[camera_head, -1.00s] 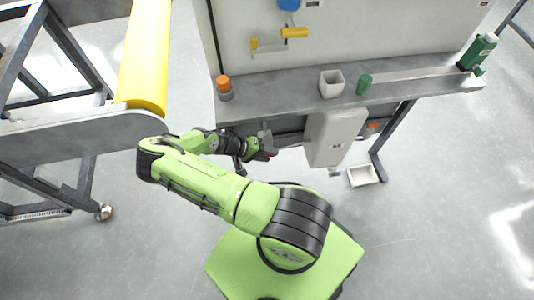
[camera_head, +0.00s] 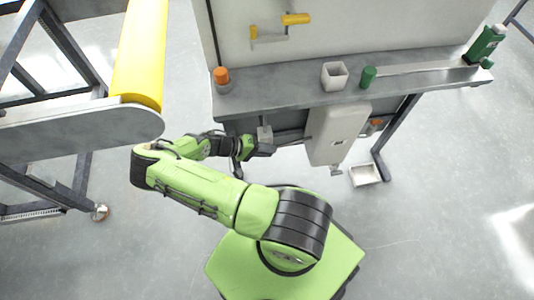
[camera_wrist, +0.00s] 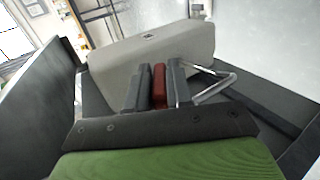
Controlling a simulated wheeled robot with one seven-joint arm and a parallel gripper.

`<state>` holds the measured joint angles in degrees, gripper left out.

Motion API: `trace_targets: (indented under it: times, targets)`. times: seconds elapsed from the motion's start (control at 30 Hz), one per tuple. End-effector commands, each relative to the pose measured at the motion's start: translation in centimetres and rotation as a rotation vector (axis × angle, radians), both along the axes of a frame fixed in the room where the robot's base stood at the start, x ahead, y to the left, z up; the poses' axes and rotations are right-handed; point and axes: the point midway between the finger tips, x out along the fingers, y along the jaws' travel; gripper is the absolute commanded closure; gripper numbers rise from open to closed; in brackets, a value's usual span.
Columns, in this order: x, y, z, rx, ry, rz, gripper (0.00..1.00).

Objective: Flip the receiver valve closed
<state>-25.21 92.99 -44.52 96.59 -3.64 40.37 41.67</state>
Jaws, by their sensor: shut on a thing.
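A small red handle (camera_wrist: 159,80), which looks like the valve's handle, stands between the two dark fingers of my gripper (camera_wrist: 159,94) in the wrist view. My gripper is shut on it. The rest of the valve is hidden by the fingers and the palm. In the head view my gripper (camera_head: 268,149) is in front of the bench's front edge, left of a pale grey box. The red handle is not clearly seen there.
The pale grey box (camera_head: 338,132) hangs at the bench front and also shows ahead in the wrist view (camera_wrist: 150,52). The bench top (camera_head: 290,88) carries an orange-capped bottle (camera_head: 221,76), a white cup (camera_head: 335,78) and green containers. A machine with a yellow roll (camera_head: 140,55) stands left.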

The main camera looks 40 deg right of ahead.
Motion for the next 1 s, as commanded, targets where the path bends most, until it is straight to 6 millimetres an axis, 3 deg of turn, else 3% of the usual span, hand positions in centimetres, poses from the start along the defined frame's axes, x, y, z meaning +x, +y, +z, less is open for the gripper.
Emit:
trace_targets:
  times: [0.07, 0.5, 1.0]
  targets:
    - [0.14, 0.05, -0.85, -0.054, 0.033, 0.003, 1.00]
    - [0.12, 0.09, -0.69, -0.320, 0.216, 0.003, 1.00]
    - [0.12, 0.09, -0.40, -0.424, 0.291, 0.005, 1.00]
